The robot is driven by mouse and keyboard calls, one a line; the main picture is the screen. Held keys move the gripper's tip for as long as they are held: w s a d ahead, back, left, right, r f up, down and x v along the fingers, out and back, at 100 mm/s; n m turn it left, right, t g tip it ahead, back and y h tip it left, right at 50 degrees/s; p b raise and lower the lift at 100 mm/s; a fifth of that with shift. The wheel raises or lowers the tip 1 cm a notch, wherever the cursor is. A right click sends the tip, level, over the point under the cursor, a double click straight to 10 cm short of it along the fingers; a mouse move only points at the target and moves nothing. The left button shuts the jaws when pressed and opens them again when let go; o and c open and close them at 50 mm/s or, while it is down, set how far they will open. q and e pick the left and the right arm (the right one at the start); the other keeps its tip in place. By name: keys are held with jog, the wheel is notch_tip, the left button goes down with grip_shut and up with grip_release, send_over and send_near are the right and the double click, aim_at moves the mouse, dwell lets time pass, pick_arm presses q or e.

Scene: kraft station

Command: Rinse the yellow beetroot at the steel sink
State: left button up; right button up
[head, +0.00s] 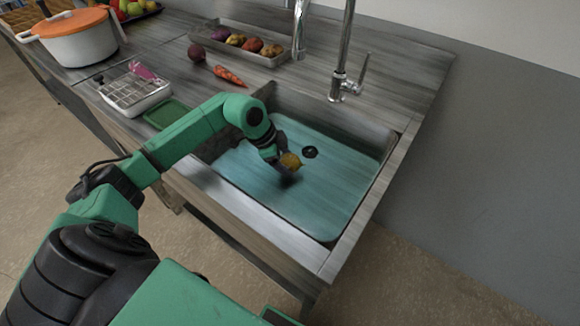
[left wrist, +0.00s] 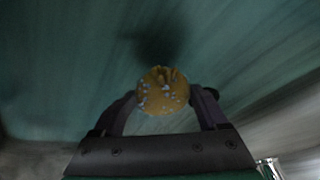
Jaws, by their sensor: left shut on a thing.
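The yellow beetroot (head: 290,160) is held by my left gripper (head: 286,168) inside the steel sink (head: 376,190). In the left wrist view the beetroot (left wrist: 163,91) sits between the two fingertips of my left gripper (left wrist: 163,98), with pale bluish-white specks on its skin. The left gripper is shut on it. The sink basin looks blue-green inside, with a dark round drain (head: 310,152) just right of the beetroot. The faucet (head: 342,75) stands behind the basin. I cannot tell whether water runs. My right gripper is not in view.
A tray of vegetables (head: 272,58), a dark red beetroot (head: 197,53) and a carrot (head: 229,77) lie behind the sink. A white dish rack (head: 133,97), a green board (head: 166,114) and a white pot (head: 78,44) stand to the left. Counter right of the sink is narrow.

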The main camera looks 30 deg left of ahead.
pick_arm(q)
notch_tip(320, 180, up, 18)
jog(key=p, duration=1.5)
jog(key=shift+p, duration=0.35)
dwell(1.5)
notch_tip(320, 180, up, 4)
jog(key=p, duration=0.4)
send_over(286, 161)
jog(key=shift+f, duration=0.1)
dwell(0.4)
